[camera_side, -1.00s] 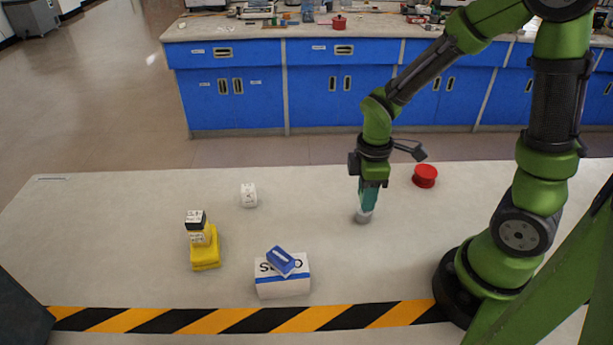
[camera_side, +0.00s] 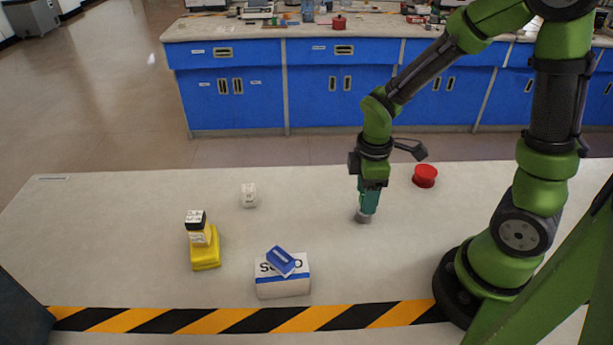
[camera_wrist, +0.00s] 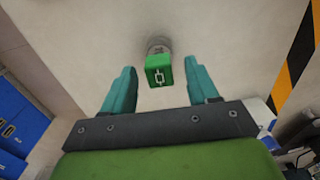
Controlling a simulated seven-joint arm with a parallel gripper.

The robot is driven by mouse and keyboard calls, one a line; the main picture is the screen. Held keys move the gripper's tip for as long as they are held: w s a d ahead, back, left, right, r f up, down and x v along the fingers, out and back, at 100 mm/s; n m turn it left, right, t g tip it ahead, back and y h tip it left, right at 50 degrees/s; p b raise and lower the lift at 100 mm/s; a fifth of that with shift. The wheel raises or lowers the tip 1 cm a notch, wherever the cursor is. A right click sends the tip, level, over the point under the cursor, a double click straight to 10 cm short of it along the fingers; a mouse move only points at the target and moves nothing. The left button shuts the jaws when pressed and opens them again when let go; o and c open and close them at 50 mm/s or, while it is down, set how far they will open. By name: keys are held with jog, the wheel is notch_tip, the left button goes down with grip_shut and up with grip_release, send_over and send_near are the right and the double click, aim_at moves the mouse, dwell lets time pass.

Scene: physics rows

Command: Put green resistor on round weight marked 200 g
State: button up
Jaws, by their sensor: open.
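The green resistor (camera_wrist: 160,70) is a green block with a pale resistor symbol on its face. In the wrist view it lies between my open fingers, with a gap on each side. The grey round weight (camera_wrist: 158,46) shows just beyond it; the block appears to sit on top, though the contact is hidden. In the side view the weight (camera_side: 363,217) stands on the table directly under my fingertips, and the green block cannot be made out behind the teal fingers. My gripper (camera_wrist: 160,88) is open; it also shows in the side view (camera_side: 368,208). No marking on the weight is readable.
A white box (camera_side: 283,287) with a blue block (camera_side: 281,261) on it stands at the front. A yellow object (camera_side: 205,255) carries a black-and-white block (camera_side: 196,220). A white block (camera_side: 249,195) and a red cylinder (camera_side: 425,176) stand farther back. The table between is clear.

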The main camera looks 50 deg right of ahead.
jog(key=s+a+r+m+t, duration=0.1)
jog(key=r+m+t, duration=0.1)
jog(key=r+m, duration=0.2)
jog(key=s+a+r+m+t+y, duration=0.1)
jog(key=r+m, duration=0.3)
jog(key=r, duration=0.4)
jog(key=s+a+r+m+t+y, duration=0.1)
jog(key=s+a+r+m+t, duration=0.1)
jog(key=r+m+t, duration=0.2)
notch_tip(320, 180, up, 3)
jog(key=shift+a+r+m, duration=0.1)
jog(key=shift+a+m, duration=0.2)
jog(key=shift+m, duration=0.2)
